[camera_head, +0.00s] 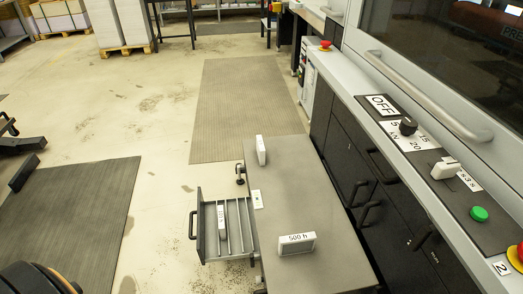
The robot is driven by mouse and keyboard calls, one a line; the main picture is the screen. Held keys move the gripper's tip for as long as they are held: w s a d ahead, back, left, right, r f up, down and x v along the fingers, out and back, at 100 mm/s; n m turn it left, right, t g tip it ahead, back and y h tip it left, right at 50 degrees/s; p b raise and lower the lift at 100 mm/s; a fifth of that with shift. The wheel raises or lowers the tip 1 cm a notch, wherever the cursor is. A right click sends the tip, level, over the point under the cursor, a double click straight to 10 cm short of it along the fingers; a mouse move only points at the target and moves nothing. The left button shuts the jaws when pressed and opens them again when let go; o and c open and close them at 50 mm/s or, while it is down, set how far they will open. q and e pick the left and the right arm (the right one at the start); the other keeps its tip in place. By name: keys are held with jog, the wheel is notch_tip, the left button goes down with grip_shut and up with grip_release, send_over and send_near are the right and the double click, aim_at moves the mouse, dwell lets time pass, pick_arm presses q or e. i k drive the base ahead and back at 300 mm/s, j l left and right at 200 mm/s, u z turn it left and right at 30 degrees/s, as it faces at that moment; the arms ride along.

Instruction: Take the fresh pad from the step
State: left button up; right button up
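A low grey-topped unit (300,195), perhaps the step, stands in the middle beside the machine. A third slim pale piece with a label (221,218) is in the open drawer at the unit's left. I cannot tell from the picture which of these is the fresh pad. Neither gripper is clearly in view.
The drawer (199,236) juts left with thin dividers. The machine's control ledge (420,160) runs along the right, with knobs, a green button (479,214) and red stops. Grey mats (238,100) lie on the floor. Black equipment (20,146) shows at the left edge.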

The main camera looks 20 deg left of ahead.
aim_at(260, 148)
jog(key=k+j, duration=0.1)
jog(key=j, duration=0.2)
jog(key=k+j, duration=0.1)
jog(key=j, duration=0.25)
jog(key=j+z, duration=0.15)
jog(key=j, duration=0.7)
jog(key=j+z, duration=0.15)
jog(key=j, duration=0.65)
jog(key=j+z, duration=0.15)
jog(key=j, duration=0.7)
jog(key=k+j+z, duration=0.2)
jog(key=j, duration=0.6)
jog(key=i, duration=0.1)
